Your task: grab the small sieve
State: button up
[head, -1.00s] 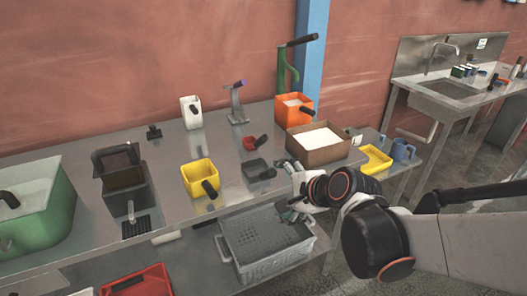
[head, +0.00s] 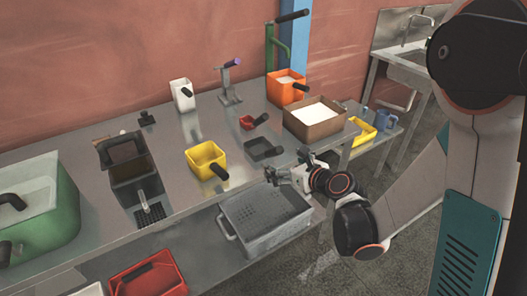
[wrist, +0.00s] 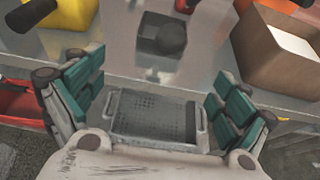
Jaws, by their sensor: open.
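A small dark grey square pan with a black handle (head: 264,149), which I take for the small sieve, lies near the front edge of the steel table. Its mesh is too small to make out. In the wrist view the dark pan (wrist: 149,43) is ahead of the fingers, with its round handle end (wrist: 171,38) facing me. My gripper (head: 287,167) is open and empty, just off the table's front edge and apart from the pan. In the wrist view my gripper (wrist: 158,92) has its fingers wide apart, one at each side.
A yellow scoop (head: 205,158) is left of the pan, a small red scoop (head: 247,122) behind it. A brown box of white powder (head: 298,127) stands right. A grey perforated crate (head: 265,238) is on the shelf below my gripper. Orange and white containers stand farther back.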

aim_at(268, 155)
jog(key=b+x, duration=0.3)
jog(key=x, duration=0.7)
jog(key=shift+w+r, duration=0.1)
jog(key=shift+r, duration=0.15)
jog(key=c, duration=1.3)
